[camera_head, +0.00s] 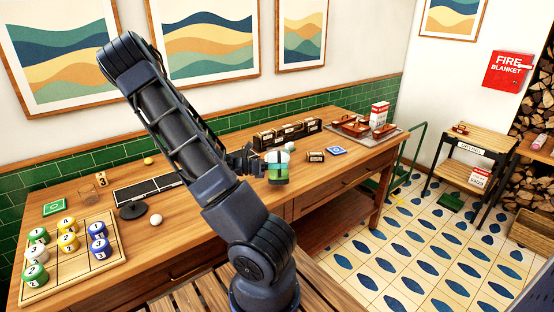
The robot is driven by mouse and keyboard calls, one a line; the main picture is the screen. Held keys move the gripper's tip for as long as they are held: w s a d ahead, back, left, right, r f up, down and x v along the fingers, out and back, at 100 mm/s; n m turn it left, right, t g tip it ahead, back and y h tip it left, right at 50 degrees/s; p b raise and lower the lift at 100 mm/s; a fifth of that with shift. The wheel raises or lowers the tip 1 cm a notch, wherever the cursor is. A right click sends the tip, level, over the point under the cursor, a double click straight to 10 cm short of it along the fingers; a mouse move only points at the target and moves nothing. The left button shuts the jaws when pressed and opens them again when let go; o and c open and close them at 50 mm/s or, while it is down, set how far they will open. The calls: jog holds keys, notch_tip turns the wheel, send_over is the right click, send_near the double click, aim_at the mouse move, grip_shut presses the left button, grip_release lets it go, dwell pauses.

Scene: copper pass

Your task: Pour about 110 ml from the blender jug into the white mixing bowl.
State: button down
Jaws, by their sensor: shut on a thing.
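A small pale round thing (290,147) shows just behind the jug. I cannot tell whether it is the white mixing bowl, and no other bowl is clear in view.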

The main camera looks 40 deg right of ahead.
aim_at(279, 150)
jog(key=w+n, duration=0.1)
jog(key=w+d+r+n, duration=0.1)
jog(key=shift+w+d+r+n, duration=0.1)
jog(key=shift+d+r+n, duration=0.15)
jog(key=shift+n, duration=0.05)
jog(key=shift+w+d+r+n, duration=0.2)
jog(key=shift+w+d+n, duration=0.15)
jog(key=shift+n, duration=0.45)
jog(key=shift+w+d+r+n, duration=0.25)
jog(key=shift+w+n, duration=0.2)
jog(key=shift+n, duration=0.35)
jog(key=shift+w+d+r+n, duration=0.25)
jog(key=shift+w+r+n, duration=0.15)
jog(key=shift+r+n, duration=0.25)
jog(key=shift+r, duration=0.1)
jog(key=shift+w+d+r+n, duration=0.1)
jog(key=shift+w+r+n, duration=0.05)
jog(key=shift+r+n, duration=0.1)
jog(key=shift+w+d+r+n, duration=0.1)
jog(key=shift+w+d+n, duration=0.5)
jog(key=shift+n, duration=0.3)
